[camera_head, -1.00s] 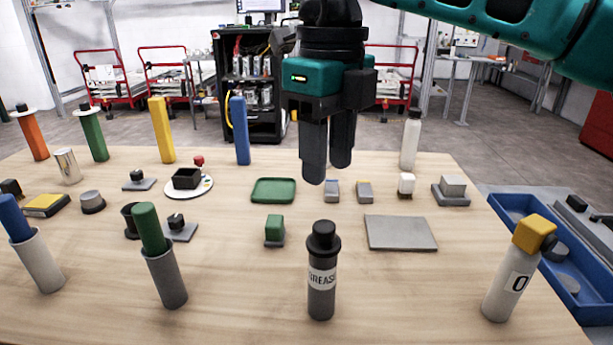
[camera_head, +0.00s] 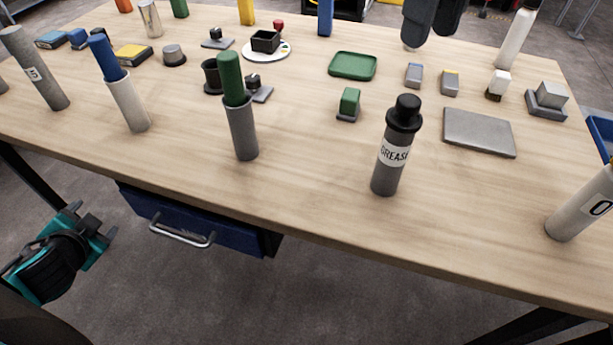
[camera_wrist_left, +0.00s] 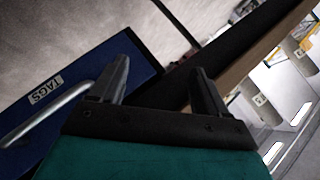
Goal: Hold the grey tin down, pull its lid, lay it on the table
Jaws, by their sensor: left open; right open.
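The grey tin (camera_head: 387,173), a dark grey upright cylinder labelled GREASE, stands near the table's front edge in the head view. Its black knobbed lid (camera_head: 404,112) sits on top. My left gripper (camera_head: 92,226) is low at the left, below the table top and well away from the tin. In the left wrist view its fingers (camera_wrist_left: 160,70) are apart with nothing between them.
The table (camera_head: 300,190) has bare room left of the tin. A grey tube with a green rod (camera_head: 240,130), a grey plate (camera_head: 479,132) and a white bottle (camera_head: 578,208) stand around it. A blue drawer (camera_head: 185,218) with a handle hangs under the table, also in the left wrist view (camera_wrist_left: 95,80).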

